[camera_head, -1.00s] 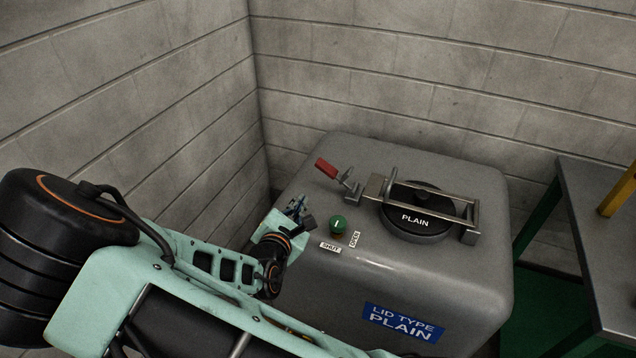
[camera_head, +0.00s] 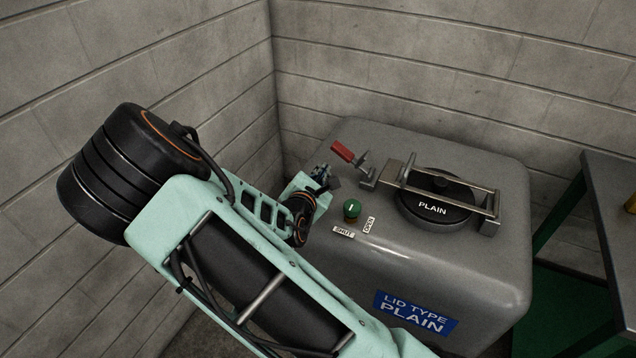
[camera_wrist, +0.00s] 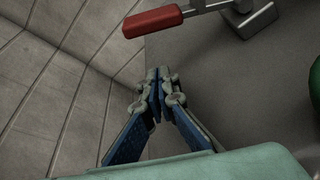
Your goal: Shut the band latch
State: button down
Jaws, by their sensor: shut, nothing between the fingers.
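The band latch (camera_head: 357,164) stands on top of the grey tank at its left side. Its red handle (camera_head: 342,151) points up and to the left, away from the lid; it also shows at the top of the wrist view (camera_wrist: 152,22). A metal band (camera_head: 445,186) passes over the round black lid (camera_head: 432,209) marked PLAIN. My gripper (camera_head: 330,176) is shut and empty, near the tank's left edge, in front of and to the left of the latch. In the wrist view my fingertips (camera_wrist: 158,75) meet below the red handle, apart from it in the picture.
The grey tank (camera_head: 470,270) stands near the corner of block walls. A green knob (camera_head: 351,208) with SHUT and OPEN labels sits close to my gripper's right. A table (camera_head: 610,200) stands at the right. The wall (camera_wrist: 40,100) is close on the left.

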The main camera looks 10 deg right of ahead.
aim_at(351, 158)
jog(key=shift+x, duration=0.95)
jog(key=shift+s+d+r, duration=0.2)
jog(key=shift+s+r, duration=0.05)
jog(key=shift+r, duration=0.25)
jog(key=shift+s+d+r, duration=0.2)
jog(key=shift+s+r, duration=0.1)
jog(key=shift+r, duration=0.2)
jog(key=shift+s+d+r, duration=0.1)
jog(key=shift+d+r, duration=0.05)
jog(key=shift+r, duration=0.25)
jog(key=shift+s+d+r, duration=0.15)
jog(key=shift+d+r, duration=0.05)
jog(key=shift+r, duration=0.2)
jog(key=shift+r, duration=0.1)
